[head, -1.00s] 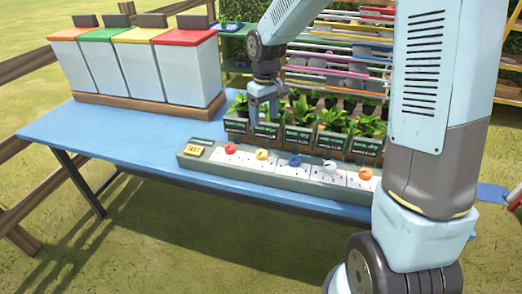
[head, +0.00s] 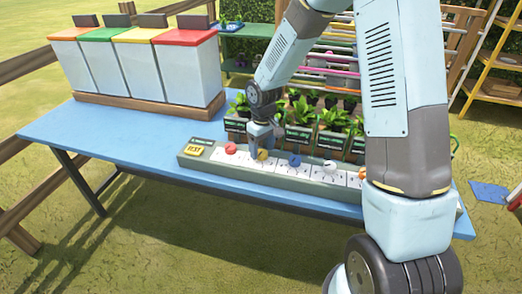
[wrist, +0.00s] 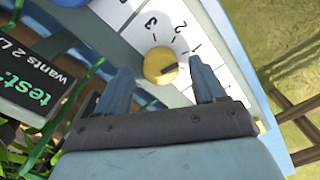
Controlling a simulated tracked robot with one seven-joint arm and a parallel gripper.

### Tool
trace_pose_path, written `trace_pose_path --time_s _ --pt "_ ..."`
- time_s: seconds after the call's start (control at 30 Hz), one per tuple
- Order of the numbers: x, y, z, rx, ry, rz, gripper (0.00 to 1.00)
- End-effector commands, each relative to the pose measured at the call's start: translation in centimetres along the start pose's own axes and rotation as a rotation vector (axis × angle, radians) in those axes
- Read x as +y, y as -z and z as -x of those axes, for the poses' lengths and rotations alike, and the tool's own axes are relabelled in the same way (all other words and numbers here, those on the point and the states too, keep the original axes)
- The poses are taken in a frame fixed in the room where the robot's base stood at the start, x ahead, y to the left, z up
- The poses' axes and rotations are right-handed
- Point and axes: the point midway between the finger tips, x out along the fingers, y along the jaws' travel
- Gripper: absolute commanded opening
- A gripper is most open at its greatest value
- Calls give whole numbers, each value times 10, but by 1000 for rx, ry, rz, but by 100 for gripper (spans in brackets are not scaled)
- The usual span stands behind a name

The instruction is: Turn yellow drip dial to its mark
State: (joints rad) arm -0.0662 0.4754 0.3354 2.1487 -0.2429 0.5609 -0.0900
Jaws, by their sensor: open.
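The yellow dial (head: 262,155) is on the long grey panel (head: 225,168), second from the left after the red dial (head: 230,148). My gripper (head: 261,150) is over the yellow dial, pointing down. In the wrist view my gripper (wrist: 160,78) is open, one finger on each side of the dial. I cannot tell whether the fingers touch it.
Blue dial (head: 294,160), white dial (head: 330,167) and orange dial (head: 362,173) continue the row. Potted plants with signs stand close behind the panel; one sign (wrist: 40,90) reads "wants 2". Lidded bins (head: 190,70) stand at the table's back left. The blue table (head: 100,130) is clear at left.

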Motion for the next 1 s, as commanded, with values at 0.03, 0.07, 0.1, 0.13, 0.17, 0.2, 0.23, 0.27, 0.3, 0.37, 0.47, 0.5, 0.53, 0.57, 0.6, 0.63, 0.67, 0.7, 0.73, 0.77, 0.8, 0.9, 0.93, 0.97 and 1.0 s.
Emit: trace_pose_path --time_s 0.03,0.07,0.1,0.13,0.17,0.2,0.23,0.27,0.3,0.37,0.47,0.5,0.53,0.57,0.6,0.63,0.67,0.7,0.73,0.77,0.8,0.9,0.93,0.97,1.0 --pt "0 0 -4 -1 0 1 70" --pt "0 0 -6 -1 0 1 70" --pt "0 0 -8 -1 0 1 70" --pt "0 0 -9 -1 0 1 70" --pt "0 0 -10 -1 0 1 70" --pt "0 0 -11 -1 0 1 70" --pt "0 0 -12 -1 0 1 70" --pt "0 0 -12 0 0 0 70" --pt "0 0 -12 0 0 0 70" --pt "0 0 -12 0 0 0 70" --pt "0 0 -12 0 0 0 70" --pt "0 0 -12 0 0 0 66" --pt "1 0 -12 0 0 0 63" --pt "1 0 -12 0 0 0 60" --pt "1 0 -12 0 0 0 56" --pt "1 0 -12 0 0 0 53" --pt "1 0 -11 0 0 0 50" --pt "1 0 -11 0 0 0 47" --pt "1 0 -11 0 0 0 44" --pt "1 0 -11 0 0 0 41" --pt "1 0 -11 0 -1 -1 37" --pt "1 0 -11 0 -1 -1 27" --pt "1 0 -11 0 -1 -1 24" --pt "1 0 -11 0 -1 -1 22" --pt "1 0 -11 0 -1 -1 18"
